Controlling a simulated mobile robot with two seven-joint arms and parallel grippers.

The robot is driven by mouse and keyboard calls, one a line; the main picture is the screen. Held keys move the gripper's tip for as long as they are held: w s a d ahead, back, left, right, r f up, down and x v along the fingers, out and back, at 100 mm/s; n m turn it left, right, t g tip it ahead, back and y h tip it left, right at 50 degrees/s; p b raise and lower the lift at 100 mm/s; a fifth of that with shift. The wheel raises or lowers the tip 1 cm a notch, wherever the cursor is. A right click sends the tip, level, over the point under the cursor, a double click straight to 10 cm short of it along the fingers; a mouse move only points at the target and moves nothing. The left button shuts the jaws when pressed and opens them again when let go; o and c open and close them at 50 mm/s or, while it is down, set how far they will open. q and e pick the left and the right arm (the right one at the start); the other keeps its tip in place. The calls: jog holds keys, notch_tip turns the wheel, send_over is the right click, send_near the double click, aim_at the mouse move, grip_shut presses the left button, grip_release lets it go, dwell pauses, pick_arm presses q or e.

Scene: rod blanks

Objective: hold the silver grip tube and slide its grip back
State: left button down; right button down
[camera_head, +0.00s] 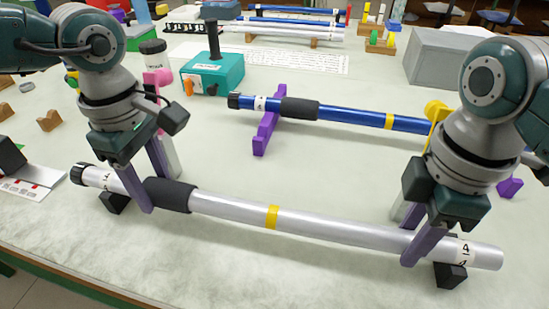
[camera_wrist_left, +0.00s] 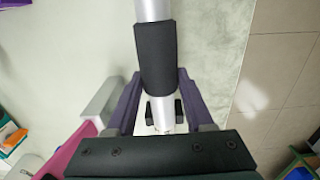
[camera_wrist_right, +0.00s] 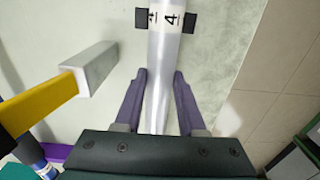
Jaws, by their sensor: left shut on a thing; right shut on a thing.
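The silver grip tube (camera_head: 330,227) lies across the front of the table on black rests, with a yellow band (camera_head: 272,216) near its middle and a label marked 4 at its right end. Its black grip (camera_head: 168,194) sits near the left end, short of the black end cap (camera_head: 77,174). My left gripper (camera_head: 158,191) is shut on the grip near its cap-side end; the left wrist view shows the fingers either side of the grip (camera_wrist_left: 156,55). My right gripper (camera_head: 407,240) is shut on the bare silver tube left of the label; the right wrist view shows the tube (camera_wrist_right: 162,85) between the fingers.
A blue grip tube (camera_head: 350,113) lies behind on a purple rest (camera_head: 268,122). A teal box (camera_head: 212,73) with a black lever stands at the back left, a grey block (camera_head: 440,62) at the back right. The table between the two tubes is clear.

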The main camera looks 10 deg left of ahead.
pick_arm(q)
jog(key=shift+a, duration=1.4)
pick_arm(e)
jog(key=shift+d, duration=0.1)
pick_arm(q)
jog(key=shift+c, duration=1.4)
grip_release()
jog(key=shift+d, duration=0.1)
notch_tip(320, 180, up, 12)
pick_arm(e)
jog(key=shift+c, duration=2.1)
grip_release()
